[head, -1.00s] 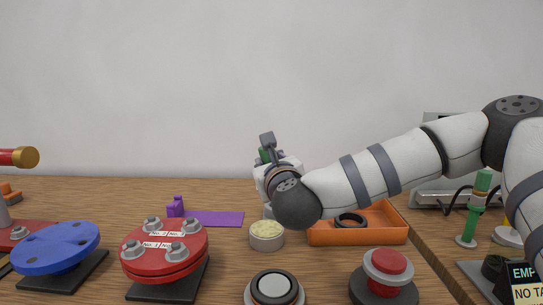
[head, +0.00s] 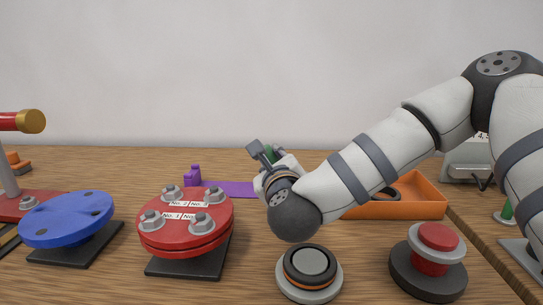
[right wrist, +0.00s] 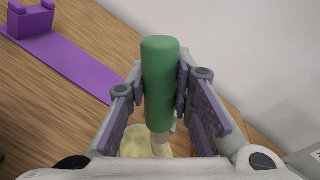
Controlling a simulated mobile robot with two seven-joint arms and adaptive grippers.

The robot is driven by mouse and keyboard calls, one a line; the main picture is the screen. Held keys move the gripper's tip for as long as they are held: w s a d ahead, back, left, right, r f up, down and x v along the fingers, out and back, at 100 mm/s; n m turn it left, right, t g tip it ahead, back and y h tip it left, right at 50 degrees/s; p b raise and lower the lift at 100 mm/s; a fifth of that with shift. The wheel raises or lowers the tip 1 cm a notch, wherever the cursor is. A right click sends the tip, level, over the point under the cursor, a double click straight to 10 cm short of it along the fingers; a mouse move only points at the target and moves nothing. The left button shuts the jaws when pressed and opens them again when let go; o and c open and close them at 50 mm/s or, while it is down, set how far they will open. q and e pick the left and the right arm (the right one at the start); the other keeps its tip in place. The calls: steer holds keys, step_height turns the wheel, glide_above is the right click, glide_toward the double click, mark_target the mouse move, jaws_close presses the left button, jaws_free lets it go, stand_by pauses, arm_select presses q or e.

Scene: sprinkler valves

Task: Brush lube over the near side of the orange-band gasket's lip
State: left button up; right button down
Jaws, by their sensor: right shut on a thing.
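The orange-band gasket (head: 308,281) is a black ring with a thin orange band, seated around a grey-topped valve part at the front of the table. My right gripper (head: 270,160) is behind it and above the table, shut on the green-handled brush (right wrist: 160,85). The brush also shows partly in the head view (head: 269,153). In the right wrist view the brush points down at the cream-coloured lube (right wrist: 138,144) in its pot. I cannot tell whether its tip touches the lube. In the head view my arm hides the pot. My left gripper is not in view.
A red flange (head: 185,228) with several bolts and a blue flange (head: 66,220) stand left. A red button-like part (head: 438,237) stands at front right. An orange tray (head: 420,209) holding a black ring (head: 386,194) is behind my arm. A purple stand (head: 228,188) lies behind.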

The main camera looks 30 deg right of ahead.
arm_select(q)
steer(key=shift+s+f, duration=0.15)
arm_select(e)
steer(key=shift+f, duration=0.5)
stand_by(1.2)
step_height(320, 180, up, 8)
steer(key=p, duration=0.2)
steer(key=shift+f+p, duration=0.25)
steer(key=shift+p, duration=0.15)
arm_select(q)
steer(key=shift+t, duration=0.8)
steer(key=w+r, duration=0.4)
arm_select(e)
steer(key=shift+f, duration=0.1)
steer(key=shift+f, duration=0.1)
